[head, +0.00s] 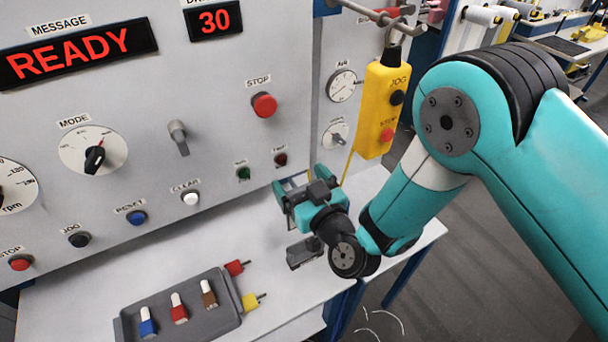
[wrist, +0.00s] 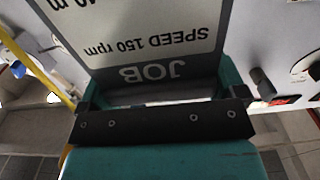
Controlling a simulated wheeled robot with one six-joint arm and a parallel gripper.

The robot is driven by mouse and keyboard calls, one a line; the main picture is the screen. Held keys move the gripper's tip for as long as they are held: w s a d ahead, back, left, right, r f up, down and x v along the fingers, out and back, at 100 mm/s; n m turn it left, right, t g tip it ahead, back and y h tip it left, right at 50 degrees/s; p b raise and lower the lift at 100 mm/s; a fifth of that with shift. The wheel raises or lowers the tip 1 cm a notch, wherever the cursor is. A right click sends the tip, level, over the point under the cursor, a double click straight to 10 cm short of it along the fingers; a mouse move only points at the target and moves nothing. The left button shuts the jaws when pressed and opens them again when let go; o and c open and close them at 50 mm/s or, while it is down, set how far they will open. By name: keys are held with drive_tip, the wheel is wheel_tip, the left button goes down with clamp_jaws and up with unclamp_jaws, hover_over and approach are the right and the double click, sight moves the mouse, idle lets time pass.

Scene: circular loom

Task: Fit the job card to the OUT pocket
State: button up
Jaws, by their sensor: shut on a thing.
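My gripper (head: 288,192) is in front of the lower right of the grey machine panel, above the white ledge. In the wrist view my gripper (wrist: 158,88) is shut on the job card (wrist: 150,35), which fills the space between the teal fingers. The card is white with a dark grey JOB band, and its text, including SPEED 150 rpm, reads upside down. The card cannot be made out in the head view, where the gripper and arm are in front. I cannot identify the OUT pocket in either view.
A yellow JOG pendant (head: 382,108) hangs from a hook just right of my gripper. A dark tray (head: 225,325) with coloured pieces rests on the white ledge (head: 90,295), below left. The panel (head: 225,115) carries knobs, buttons and a READY display (head: 75,52).

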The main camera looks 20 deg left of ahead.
wheel_tip(320, 180, down, 7)
drive_tip(key=b, duration=0.7)
drive_tip(key=shift+d+r+b, duration=0.15)
drive_tip(key=shift+d+b, duration=0.05)
drive_tip(key=shift+b, duration=0.1)
idle(0.5)
drive_tip(key=shift+f+b, duration=0.85)
drive_tip(key=shift+f, duration=0.35)
